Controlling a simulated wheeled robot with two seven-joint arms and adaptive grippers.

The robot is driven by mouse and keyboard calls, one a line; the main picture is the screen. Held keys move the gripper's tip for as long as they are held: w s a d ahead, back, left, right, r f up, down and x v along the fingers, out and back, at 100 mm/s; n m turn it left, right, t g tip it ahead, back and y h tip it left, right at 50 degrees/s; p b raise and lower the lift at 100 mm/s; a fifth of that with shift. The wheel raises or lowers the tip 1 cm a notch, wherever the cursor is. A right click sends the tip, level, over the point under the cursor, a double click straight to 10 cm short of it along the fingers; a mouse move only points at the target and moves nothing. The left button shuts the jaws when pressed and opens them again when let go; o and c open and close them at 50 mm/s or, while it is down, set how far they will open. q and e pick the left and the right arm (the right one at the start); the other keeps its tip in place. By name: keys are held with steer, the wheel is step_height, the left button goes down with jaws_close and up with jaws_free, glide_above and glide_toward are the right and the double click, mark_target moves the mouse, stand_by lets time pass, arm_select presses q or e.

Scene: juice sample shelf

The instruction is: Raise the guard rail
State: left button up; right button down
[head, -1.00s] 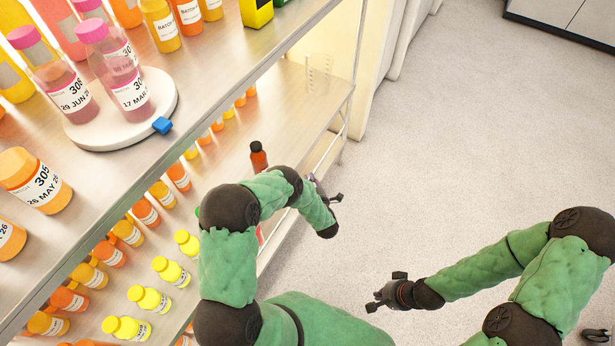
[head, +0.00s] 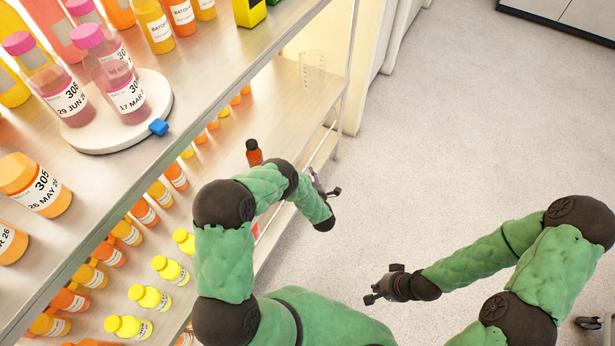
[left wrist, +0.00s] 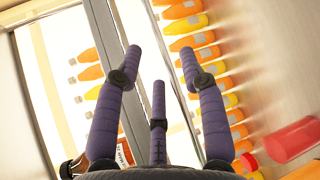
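The guard rail (head: 325,148) appears as thin metal bars along the open front edge of the lower shelf, partly hidden behind my left arm. My left gripper (head: 330,190) is beside that edge in the head view. In the left wrist view its three purple fingers (left wrist: 158,70) are spread and empty. Pale metal strips run lengthwise behind the fingers there; I cannot tell which of them is the rail, nor whether the fingers touch it. My right gripper (head: 372,290) is over open floor, away from the shelf, with its fingers apart and empty.
Orange and yellow bottles (head: 150,298) fill the lower shelf. A dark-capped bottle (head: 254,152) and a clear beaker (head: 313,70) stand near its front. A white turntable (head: 95,140) with pink-capped bottles is on the upper shelf. A red cylinder (left wrist: 292,140) shows in the left wrist view.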

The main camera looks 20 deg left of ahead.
arm_select(q)
steer(key=v, duration=1.2)
steer(key=shift+r, duration=0.1)
